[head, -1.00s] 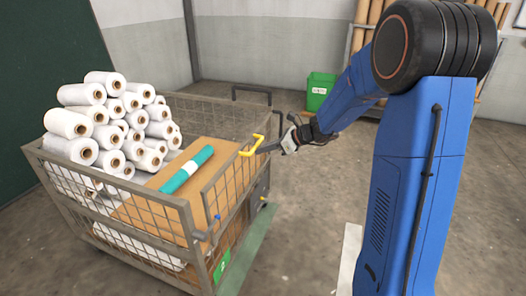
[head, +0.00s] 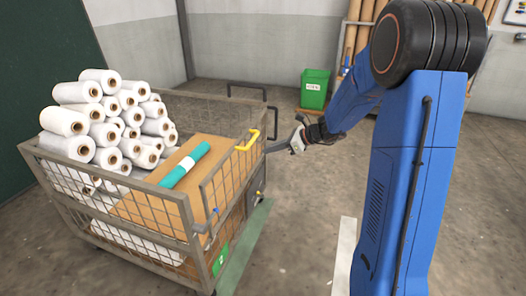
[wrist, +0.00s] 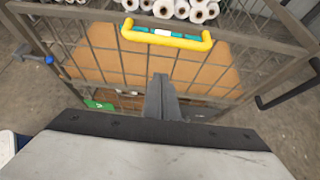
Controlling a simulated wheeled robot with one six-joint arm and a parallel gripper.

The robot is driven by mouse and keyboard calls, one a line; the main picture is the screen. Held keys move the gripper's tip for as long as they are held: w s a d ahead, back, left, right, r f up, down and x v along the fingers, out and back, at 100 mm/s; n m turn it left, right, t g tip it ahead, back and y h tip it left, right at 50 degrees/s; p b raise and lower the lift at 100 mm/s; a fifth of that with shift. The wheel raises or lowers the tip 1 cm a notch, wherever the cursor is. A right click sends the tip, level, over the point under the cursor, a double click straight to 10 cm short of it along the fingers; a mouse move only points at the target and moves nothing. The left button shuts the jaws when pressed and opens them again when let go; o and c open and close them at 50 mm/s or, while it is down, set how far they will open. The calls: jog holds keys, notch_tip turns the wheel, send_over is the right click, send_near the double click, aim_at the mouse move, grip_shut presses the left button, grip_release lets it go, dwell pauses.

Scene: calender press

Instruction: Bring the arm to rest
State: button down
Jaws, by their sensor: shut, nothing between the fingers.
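My blue arm reaches in from the right in the head view. The yellow handle (wrist: 165,41) lies beyond the fingertips there, on the top of the panel.
The wire cart (head: 190,221) holds a stack of white rolls (head: 105,118), a brown board (head: 150,207) and a teal roll (head: 184,166). A green bin (head: 315,90) and brown tubes (head: 355,35) stand behind.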

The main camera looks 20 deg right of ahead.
jog(key=v, duration=0.5)
jog(key=s+a+r+n+g+h, duration=0.2)
jog(key=s+a+n, duration=0.3)
jog(key=s, duration=0.5)
jog(key=s+a+r+n+g+h, duration=0.1)
jog(key=s+a+r+n+g, duration=0.15)
jog(key=s+n, duration=0.6)
jog(key=s+d+n+t+h, duration=0.1)
jog(key=s+d+n+h, duration=0.1)
jog(key=s+n, duration=0.4)
jog(key=s+d+n+t+h, duration=0.1)
jog(key=s+d+n+h, duration=0.2)
jog(key=s, duration=1.1)
jog(key=n+h, duration=0.1)
jog(key=n, duration=0.1)
jog(key=shift+s+d+r+n+h, duration=0.2)
jog(key=shift+s+n+h, duration=0.1)
jog(key=shift+s+n, duration=0.1)
